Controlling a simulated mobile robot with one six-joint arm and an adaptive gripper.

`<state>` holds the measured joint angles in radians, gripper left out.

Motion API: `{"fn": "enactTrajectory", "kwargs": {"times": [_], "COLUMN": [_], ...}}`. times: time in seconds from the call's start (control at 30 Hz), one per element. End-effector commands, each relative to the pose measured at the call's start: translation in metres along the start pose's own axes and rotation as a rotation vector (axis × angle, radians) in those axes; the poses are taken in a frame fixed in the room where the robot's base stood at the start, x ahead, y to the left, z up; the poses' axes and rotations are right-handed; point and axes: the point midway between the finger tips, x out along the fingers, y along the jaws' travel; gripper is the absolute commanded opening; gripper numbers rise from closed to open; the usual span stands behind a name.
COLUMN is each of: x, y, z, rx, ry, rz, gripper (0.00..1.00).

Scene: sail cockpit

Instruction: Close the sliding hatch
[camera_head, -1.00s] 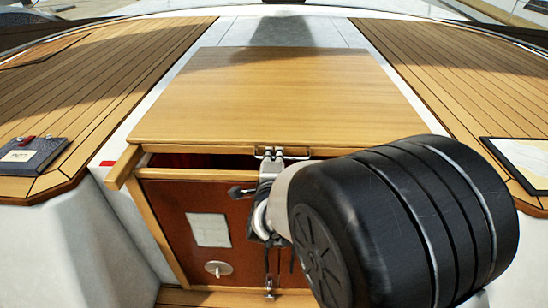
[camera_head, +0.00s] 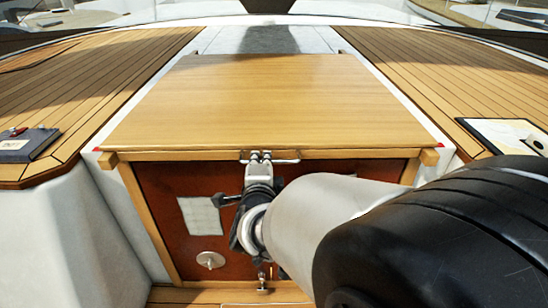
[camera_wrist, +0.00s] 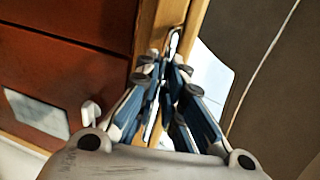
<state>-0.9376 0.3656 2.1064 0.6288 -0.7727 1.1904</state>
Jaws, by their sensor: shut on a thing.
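The sliding hatch (camera_head: 262,100) is a flat light-wood panel over the companionway. Its front edge lies close above the red-brown front panel (camera_head: 318,180), with no dark gap showing between them. A thin metal bar handle (camera_head: 286,161) is on the hatch's front edge. My gripper (camera_head: 261,157) is shut on this handle near its middle. In the wrist view my gripper (camera_wrist: 169,66) has its blue-sided fingers close together at the metal handle (camera_wrist: 174,42), whose grasped part is hidden. Small red marks (camera_head: 97,149) show at the hatch's front corners.
Teak decks flank the hatch. A dark book-like thing (camera_head: 25,144) lies on the left deck and a white chart-like sheet (camera_head: 510,134) on the right deck. The front panel bears a pale label (camera_head: 200,215) and a round metal fitting (camera_head: 211,260).

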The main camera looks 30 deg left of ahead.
Motion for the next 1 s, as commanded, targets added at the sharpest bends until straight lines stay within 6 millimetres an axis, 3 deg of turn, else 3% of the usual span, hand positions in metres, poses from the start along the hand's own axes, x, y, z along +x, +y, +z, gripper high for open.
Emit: {"fn": "enactTrajectory", "kwargs": {"times": [0.2, 0.33, 0.73, 0.77, 0.8, 0.9, 1.0], "x": [-0.037, -0.049, -0.053, -0.053, -0.053, -0.053, -0.053], "y": [0.007, 0.009, 0.010, 0.010, 0.010, 0.010, 0.009], "z": [0.001, 0.000, 0.000, 0.000, 0.000, 0.000, 0.000], "rx": [0.000, 0.000, -0.001, -0.001, -0.001, -0.001, -0.001], "ry": [-0.003, -0.001, 0.000, 0.000, 0.000, 0.000, 0.000], "rz": [-0.007, -0.005, -0.002, -0.002, -0.002, -0.002, -0.004], "gripper": [0.00, 0.00, 0.00, 0.09, 0.12, 0.18, 0.18]}}
